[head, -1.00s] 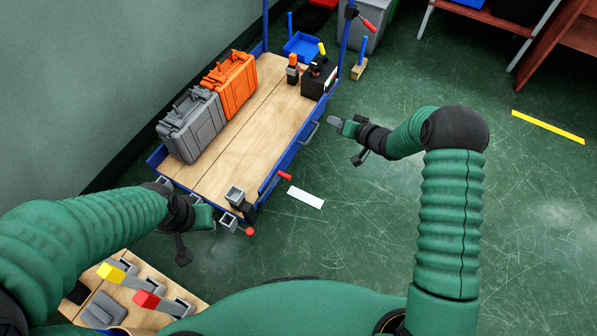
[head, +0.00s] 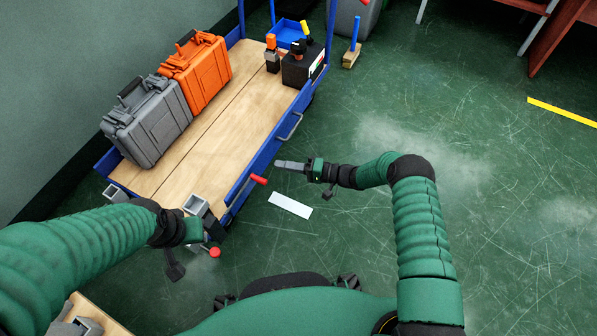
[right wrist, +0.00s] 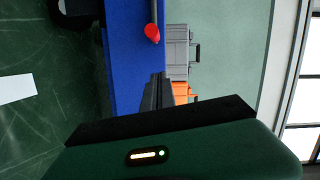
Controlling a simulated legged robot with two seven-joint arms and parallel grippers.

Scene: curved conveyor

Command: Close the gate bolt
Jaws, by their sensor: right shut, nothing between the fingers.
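A red-tipped bolt handle (head: 259,180) sticks out from the blue side panel (head: 268,153) of the cart. The red tip (right wrist: 152,33) also shows in the right wrist view, on a grey rod against the blue panel (right wrist: 127,70). My right gripper (head: 278,164) is shut and empty, a little above and right of the red handle in the head view, apart from it as far as I can tell. A red ball knob (head: 215,252) is at the cart's near corner. My left gripper (head: 205,232) is by that corner, its fingers unclear.
A grey case (head: 147,125) and an orange case (head: 197,72) stand on the cart's wooden bed (head: 225,135). A black box (head: 303,68) is at its far end. A white strip (head: 290,205) lies on the floor. The floor to the right is open.

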